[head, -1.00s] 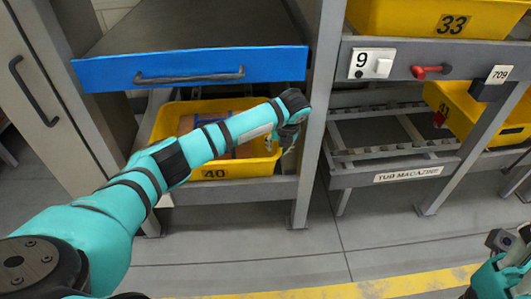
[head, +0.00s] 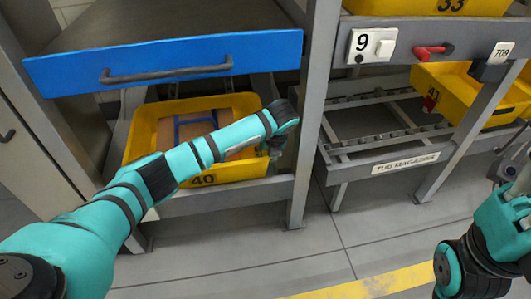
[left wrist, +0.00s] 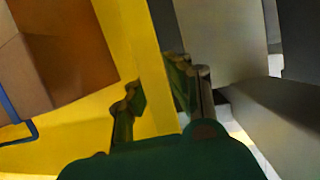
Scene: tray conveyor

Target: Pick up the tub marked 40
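The yellow tub marked 40 (head: 240,171) stands on a low shelf under the blue-fronted drawer. It holds a brown box with blue bands (head: 195,127). My left arm reaches across the tub's front, and its gripper (head: 275,143) is at the tub's right rim, partly hidden. My right gripper (head: 512,170) is at the right edge, cut off by the frame, away from the tub.
A blue drawer front (head: 250,50) overhangs the tub. A grey post (head: 312,130) stands close to its right. Further right are the tub magazine rack (head: 360,172), a yellow tub marked 41 (head: 468,105) and a red lever (head: 432,51). The floor in front is clear.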

